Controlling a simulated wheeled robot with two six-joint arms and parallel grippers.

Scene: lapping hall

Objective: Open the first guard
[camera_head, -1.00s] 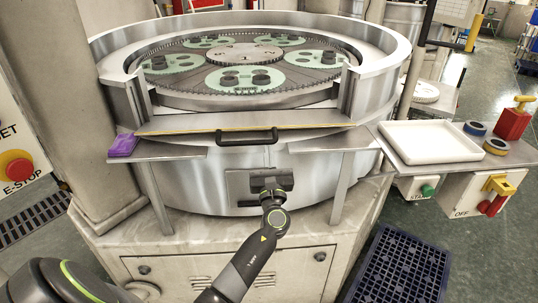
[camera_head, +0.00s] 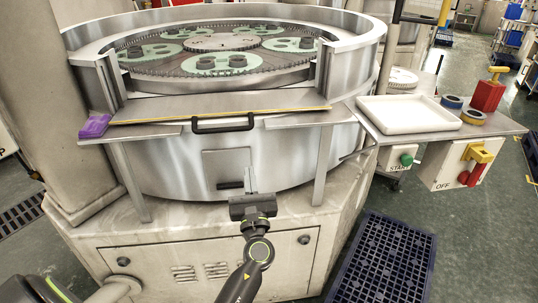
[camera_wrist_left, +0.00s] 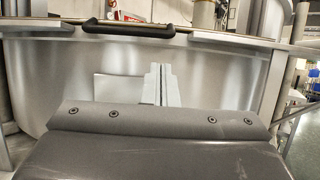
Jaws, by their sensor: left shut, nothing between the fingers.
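The first guard (camera_head: 220,107) is a flat panel with a yellow edge at the front of the round lapping machine. A black bar handle (camera_head: 223,123) is fixed to its front; the handle also shows in the left wrist view (camera_wrist_left: 128,29). The guard looks lowered, lying across the gap in the steel rim. My left gripper (camera_head: 250,180) is shut and empty, below the handle and in front of the machine's steel wall. Its fingers also show in the left wrist view (camera_wrist_left: 160,84), pointing up, apart from the handle. My right gripper is not in view.
A side shelf (camera_head: 490,124) at right holds a white tray (camera_head: 408,114), tape rolls and a red bottle. START and OFF controls hang below it. A purple cloth (camera_head: 95,126) lies on the left ledge. A blue crate (camera_head: 383,262) stands on the floor at right.

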